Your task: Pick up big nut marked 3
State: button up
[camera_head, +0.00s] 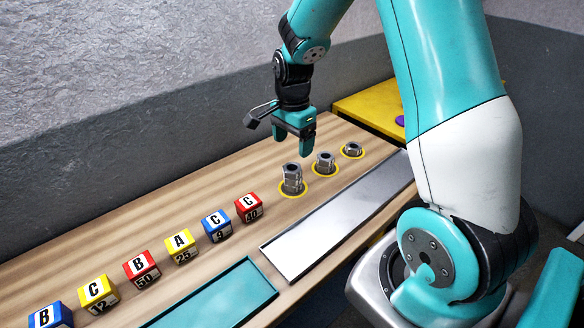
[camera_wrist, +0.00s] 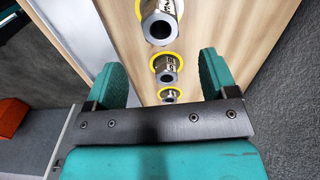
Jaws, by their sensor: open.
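Three grey metal nuts stand in a row on yellow rings on the wooden table. The tallest nut (camera_head: 292,178) is at the left, a middle-sized nut (camera_head: 325,162) is in the centre, and the smallest nut (camera_head: 352,149) is at the right. In the wrist view they form a column: the top nut (camera_wrist: 160,24), the middle nut (camera_wrist: 167,68) and the bottom nut (camera_wrist: 169,95). Dark markings show on their sides, but I cannot read which is 3. My gripper (camera_head: 292,144) is open and empty, above the table near the tallest nut, touching none.
A silver tray (camera_head: 322,235) lies in front of the nuts, and a teal tray (camera_head: 215,300) is left of it. Several lettered cubes in blue, yellow and red, including a red cube (camera_head: 248,208), line the table to the left. A yellow surface (camera_head: 375,105) is behind at right.

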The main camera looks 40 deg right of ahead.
aim_at(292, 167)
notch_tip(292, 167, down, 8)
jog(key=shift+f+p, duration=0.1)
jog(key=shift+p, duration=0.95)
jog(key=c, duration=1.1)
jog(key=shift+w+r, duration=0.1)
jog(key=shift+r, duration=0.1)
